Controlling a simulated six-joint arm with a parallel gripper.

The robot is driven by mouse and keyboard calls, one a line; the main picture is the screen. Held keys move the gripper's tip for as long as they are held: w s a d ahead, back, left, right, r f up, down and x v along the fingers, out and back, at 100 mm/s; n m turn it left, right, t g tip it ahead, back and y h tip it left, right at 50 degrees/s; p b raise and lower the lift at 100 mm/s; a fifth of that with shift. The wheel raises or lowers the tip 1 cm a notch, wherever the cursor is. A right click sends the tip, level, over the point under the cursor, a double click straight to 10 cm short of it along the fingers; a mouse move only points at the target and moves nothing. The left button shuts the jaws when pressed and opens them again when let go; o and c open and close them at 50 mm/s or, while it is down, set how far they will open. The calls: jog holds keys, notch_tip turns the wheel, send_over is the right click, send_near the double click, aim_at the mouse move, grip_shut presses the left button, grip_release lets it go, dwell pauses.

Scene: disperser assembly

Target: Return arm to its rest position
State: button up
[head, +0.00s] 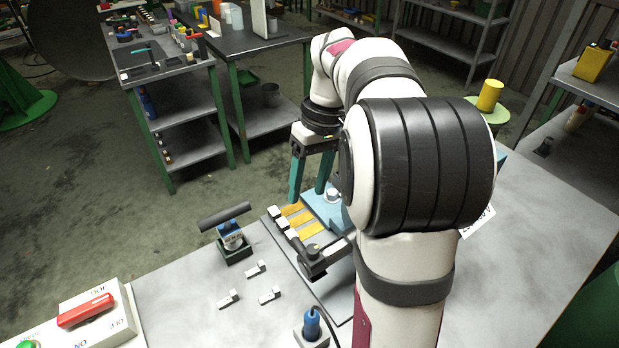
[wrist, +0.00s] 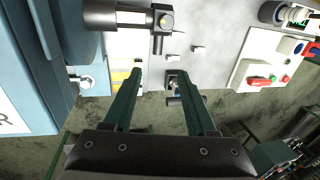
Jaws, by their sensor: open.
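My gripper (head: 312,175) has two long green fingers. In the head view it hangs raised above the far edge of the grey workbench (head: 180,290), pointing down near a light-blue machine part. In the wrist view the gripper (wrist: 155,85) has its fingers wide apart with nothing between them, so it is open and empty. My arm hides much of the right half of the bench in the head view.
Yellow strips (head: 300,220) lie below the gripper. A switch box with a red switch (head: 85,311) sits front left. A yellow cylinder (head: 489,95) stands back right.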

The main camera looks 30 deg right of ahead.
jog(key=shift+d+r, duration=0.15)
jog(key=shift+r, duration=0.65)
jog(key=s+a+m, duration=0.3)
jog(key=s+a, duration=0.7)
jog(key=a, duration=0.3)
jog(key=s+a+f+m, duration=0.1)
jog(key=s+a+f, duration=0.2)
jog(key=s, duration=0.2)
jog(key=s+a+f+m, duration=0.1)
jog(key=s+a+f, duration=0.2)
jog(key=s, duration=0.3)
jog(key=shift+f+m, duration=0.3)
